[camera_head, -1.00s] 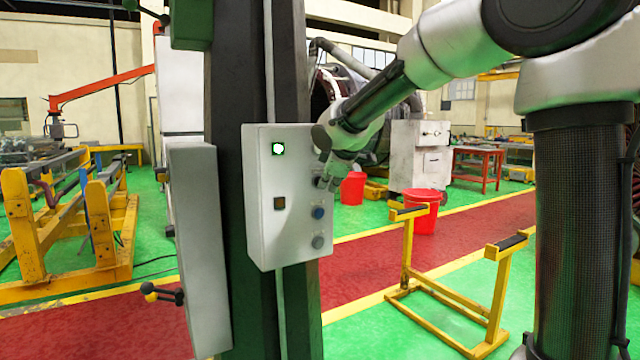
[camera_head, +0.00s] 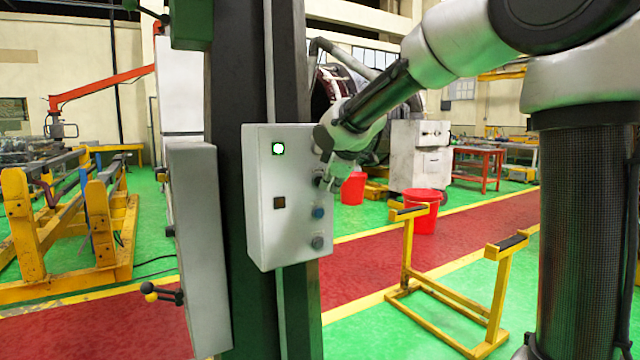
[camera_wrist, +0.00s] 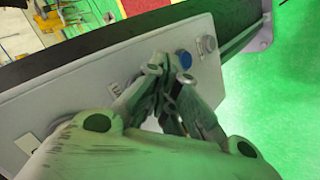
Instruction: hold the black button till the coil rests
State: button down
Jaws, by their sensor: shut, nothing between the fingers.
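The grey control box (camera_head: 262,225) hangs on a dark green column. In the wrist view the fingertips (camera_wrist: 164,62) meet close beside the blue button (camera_wrist: 183,59). The black button is hidden or too dark to make out at the tips; I cannot tell if it is pressed. No coil is clearly identifiable.
A yellow stand (camera_head: 408,250) stands on the floor at right, with red buckets (camera_head: 422,212) behind it. A grey cabinet (camera_head: 195,240) is left of the control box. Yellow racks (camera_head: 70,220) stand at far left. A red walkway crosses the green floor.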

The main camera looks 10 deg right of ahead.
jog(key=shift+s+d, duration=0.15)
jog(key=shift+s, duration=0.3)
jog(key=shift+s, duration=0.1)
jog(key=s, duration=0.1)
jog(key=s+d, duration=0.1)
jog(key=s, duration=0.2)
jog(key=shift+s+d, duration=0.25)
jog(key=shift+s, duration=0.05)
dwell(0.7)
jog(key=s+d+f+m+g, duration=0.1)
jog(key=s+d+f+m, duration=0.2)
jog(key=s, duration=0.7)
jog(key=s+d+f+m+g, duration=0.2)
jog(key=s+d+m, duration=0.4)
jog(key=s, duration=0.5)
jog(key=s+d+f+m+g+h, duration=0.1)
jog(key=s+d+f+m, duration=0.2)
jog(key=s, duration=0.8)
jog(key=shift+d+f+m+g, duration=0.3)
jog(key=shift+d+m+g, duration=0.1)
jog(key=shift+d+m, duration=0.35)
